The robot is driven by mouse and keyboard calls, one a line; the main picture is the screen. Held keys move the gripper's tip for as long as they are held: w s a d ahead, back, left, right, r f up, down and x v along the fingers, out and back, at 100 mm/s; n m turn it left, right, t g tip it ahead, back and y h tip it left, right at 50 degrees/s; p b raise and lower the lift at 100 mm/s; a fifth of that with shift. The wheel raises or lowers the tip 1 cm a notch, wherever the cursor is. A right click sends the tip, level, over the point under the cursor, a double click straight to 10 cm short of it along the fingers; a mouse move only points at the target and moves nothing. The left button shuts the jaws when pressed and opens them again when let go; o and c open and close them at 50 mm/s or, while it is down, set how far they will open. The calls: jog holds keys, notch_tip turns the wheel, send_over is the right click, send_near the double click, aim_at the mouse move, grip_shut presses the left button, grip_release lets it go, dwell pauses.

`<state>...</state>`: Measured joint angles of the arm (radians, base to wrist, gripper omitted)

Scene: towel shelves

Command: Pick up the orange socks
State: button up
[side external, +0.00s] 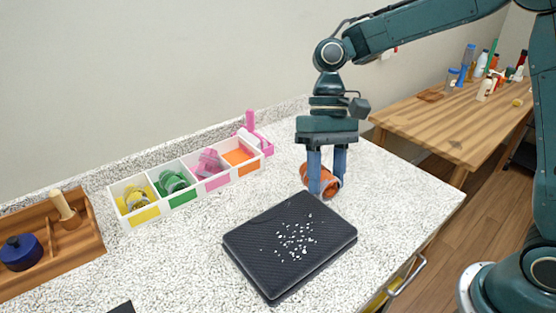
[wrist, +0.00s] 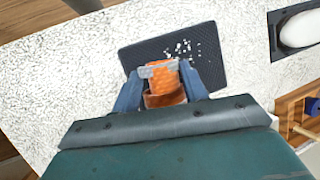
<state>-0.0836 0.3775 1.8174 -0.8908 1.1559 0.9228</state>
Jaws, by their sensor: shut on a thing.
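The orange socks (side external: 307,175) are a rolled bundle in orange with a grey band. They are between the blue fingers of my gripper (side external: 325,188), just behind the dark board. My gripper points straight down and is shut on the socks. In the wrist view the orange roll (wrist: 163,75) sits between the two fingers of my gripper (wrist: 163,92). The fingers hide part of the socks in the side view. I cannot tell whether the socks touch the counter.
A dark ribbed board (side external: 265,235) with white bits lies in front of my gripper. A white divided box (side external: 128,222) with yellow, green, pink and orange sections stands at left. A wooden tray (side external: 85,245) is at far left. The counter's right side is clear.

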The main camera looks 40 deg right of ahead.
jog(key=shift+r, duration=1.05)
